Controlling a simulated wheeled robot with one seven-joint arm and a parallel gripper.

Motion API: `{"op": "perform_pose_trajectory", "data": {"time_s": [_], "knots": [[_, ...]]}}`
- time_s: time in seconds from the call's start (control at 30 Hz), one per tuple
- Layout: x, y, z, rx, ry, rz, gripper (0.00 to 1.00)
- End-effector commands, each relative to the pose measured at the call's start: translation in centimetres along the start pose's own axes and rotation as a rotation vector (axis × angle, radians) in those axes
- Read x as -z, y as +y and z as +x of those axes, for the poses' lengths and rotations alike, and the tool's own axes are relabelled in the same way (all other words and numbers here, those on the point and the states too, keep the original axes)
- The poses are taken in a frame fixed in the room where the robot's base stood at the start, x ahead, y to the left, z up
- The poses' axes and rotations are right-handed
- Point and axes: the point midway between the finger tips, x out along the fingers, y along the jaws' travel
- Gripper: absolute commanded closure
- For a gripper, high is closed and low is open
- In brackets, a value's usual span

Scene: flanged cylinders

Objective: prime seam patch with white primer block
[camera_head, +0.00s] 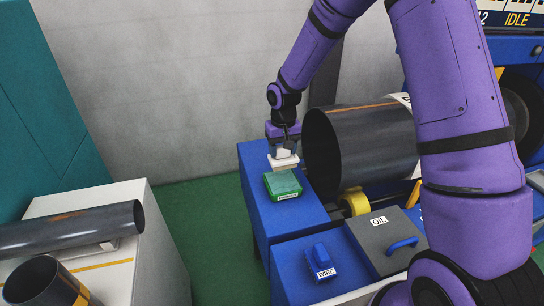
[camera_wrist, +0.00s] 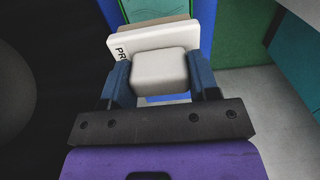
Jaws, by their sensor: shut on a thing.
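My gripper (camera_head: 284,148) is shut on the white primer block (camera_head: 283,161), which hangs just above a green pad (camera_head: 283,184) on the blue stand. In the wrist view the primer block (camera_wrist: 158,70) sits between the two blue fingers, its lettered plate partly visible. A large dark cylinder (camera_head: 360,145) lies on its side to the right of my gripper, with an orange stripe along its top. I cannot make out a separate seam patch. The cylinder's far end is partly hidden by my arm.
A blue wire brush (camera_head: 320,260) and a grey lidded box marked OIL (camera_head: 385,240) stand in front. Yellow rollers (camera_head: 355,202) show under the cylinder. Green floor between is clear.

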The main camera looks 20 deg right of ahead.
Motion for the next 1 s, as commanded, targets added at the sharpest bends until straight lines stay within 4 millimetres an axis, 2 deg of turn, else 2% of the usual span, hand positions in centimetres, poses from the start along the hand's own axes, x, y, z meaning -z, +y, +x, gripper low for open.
{"op": "perform_pose_trajectory", "data": {"time_s": [0.17, 0.7, 1.0], "knots": [[0.2, 0.3, 0.6, 0.0, -0.001, 0.005, 0.64], [0.2, 0.3, 5.2, 0.0, -0.001, 0.005, 0.64], [0.2, 0.3, 6.0, 0.0, 0.001, 0.005, 0.64]]}}
